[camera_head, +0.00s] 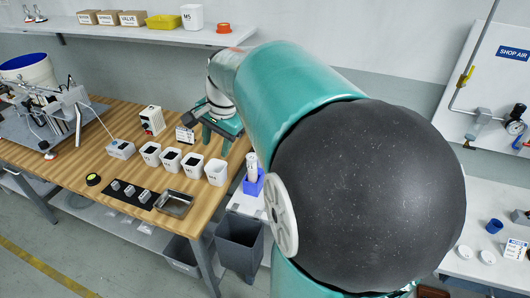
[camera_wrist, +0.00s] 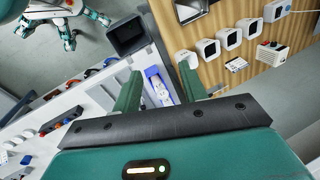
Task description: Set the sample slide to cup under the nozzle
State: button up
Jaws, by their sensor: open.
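My gripper (camera_head: 222,130) hangs above the back right of the wooden bench in the head view. A grey gantry machine (camera_head: 62,110) stands at the bench's left end, well away from my gripper. The nozzle and the sample slide cannot be told apart on it at this size.
A black mat (camera_head: 128,196) and metal tray (camera_head: 174,203) lie in front. A blue holder with a white bottle (camera_head: 253,181) is right of the bench, near a grey bin (camera_head: 240,246).

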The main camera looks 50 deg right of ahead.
jog(key=d+f+m+g, duration=0.1)
jog(key=d+f+m, duration=0.35)
jog(key=d, duration=0.55)
jog(key=d+f+m+g, duration=0.1)
jog(key=d+f+m, duration=0.4)
jog(key=d, duration=0.5)
jog(key=d+f+m+g, duration=0.1)
jog(key=d+f+m, duration=0.3)
jog(key=d+m, duration=0.45)
jog(key=shift+n+h, duration=0.3)
jog(key=shift+n, duration=0.6)
jog(key=f, duration=0.4)
jog(key=d+f, duration=0.1)
jog(key=f, duration=0.8)
jog(key=shift+w+d, duration=0.15)
jog(key=shift+d, duration=0.2)
jog(key=shift+c, duration=0.4)
grip_shut()
